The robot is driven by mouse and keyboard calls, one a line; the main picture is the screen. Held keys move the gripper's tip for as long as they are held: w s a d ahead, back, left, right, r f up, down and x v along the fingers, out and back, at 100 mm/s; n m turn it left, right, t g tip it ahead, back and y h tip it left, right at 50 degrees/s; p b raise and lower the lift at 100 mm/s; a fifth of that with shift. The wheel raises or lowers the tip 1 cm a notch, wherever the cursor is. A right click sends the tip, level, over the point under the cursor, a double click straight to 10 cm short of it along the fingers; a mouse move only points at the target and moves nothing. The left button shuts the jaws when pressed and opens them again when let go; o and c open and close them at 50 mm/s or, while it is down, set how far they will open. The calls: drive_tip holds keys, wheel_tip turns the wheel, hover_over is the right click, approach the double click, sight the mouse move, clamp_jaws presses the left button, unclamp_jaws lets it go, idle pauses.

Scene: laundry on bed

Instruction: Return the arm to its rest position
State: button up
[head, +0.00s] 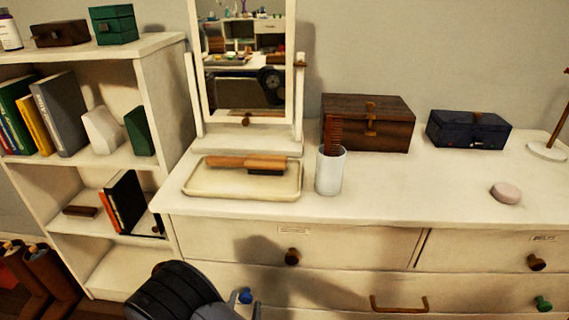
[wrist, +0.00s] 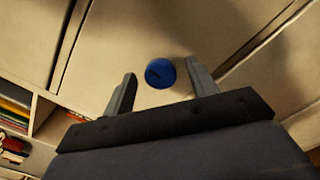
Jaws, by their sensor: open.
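My gripper (head: 240,309) is low in the head view, in front of the dresser, with my dark arm link to its left. In the wrist view my gripper (wrist: 160,80) is open, its two grey fingers apart with nothing held between them. A round blue knob (wrist: 159,73) on the pale dresser front shows between the fingertips, with a gap on each side. The same blue knob (head: 245,296) shows in the head view just above the gripper. I cannot tell how far the fingertips are from the drawer face.
The white dresser (head: 440,200) holds a tray (head: 225,190) with a brush (head: 250,163), a cup (head: 330,172) with a comb, a mirror, two boxes and a pink disc. A bookshelf (head: 160,90) stands left. Brown boots (head: 45,280) are at lower left.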

drive_tip(key=shift+r+n+p, duration=0.2)
drive_tip(key=shift+n+p, duration=0.85)
drive_tip(key=shift+n, duration=0.05)
drive_tip(key=shift+f+n+p, duration=0.1)
drive_tip(key=shift+n+p, duration=0.35)
drive_tip(key=shift+n, duration=0.05)
drive_tip(key=shift+f, duration=0.1)
